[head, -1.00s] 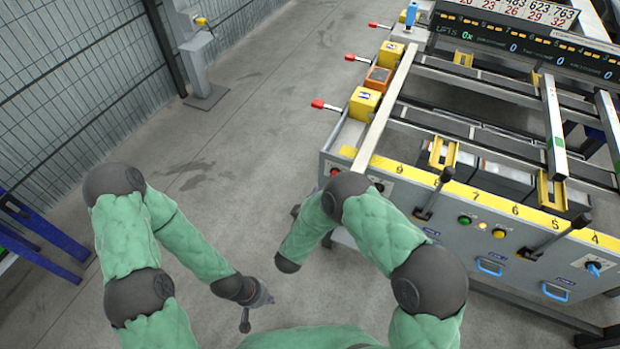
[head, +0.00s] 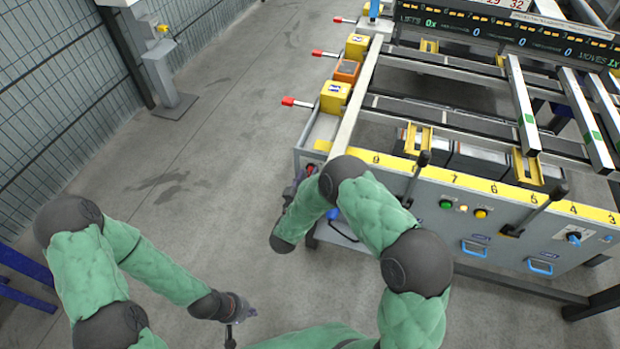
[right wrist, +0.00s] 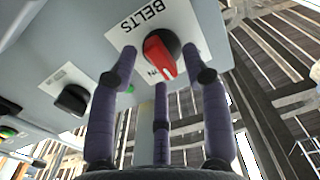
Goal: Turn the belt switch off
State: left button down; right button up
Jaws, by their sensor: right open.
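In the right wrist view the belt switch (right wrist: 160,55) is a red rotary knob on a dark round base, on a white plate lettered BELTS. Its red handle slants down to the right, with one end beside small, partly hidden lettering that looks like ON. My right gripper (right wrist: 161,75) is open, its purple-grey fingers spread around and below the knob; I cannot tell whether they touch it.
A black knob (right wrist: 72,99) sits beside the switch on the panel. The front panel also has a green button (head: 446,204), a yellow button (head: 480,213), black levers (head: 540,208) and a blue switch (head: 574,238). Open floor (head: 190,200) lies left of the table.

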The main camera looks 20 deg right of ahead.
jog(key=shift+w+d, duration=0.25)
jog(key=shift+w, duration=0.15)
grip_shut()
jog(key=shift+n, duration=0.3)
jog(key=shift+w+a+r+n+p, duration=0.1)
jog(key=shift+n+p, duration=0.8)
jog(key=shift+n, duration=1.15)
jog(key=shift+a+n+p, duration=0.1)
jog(key=shift+n+p, duration=0.8)
jog(key=shift+n, duration=1.15)
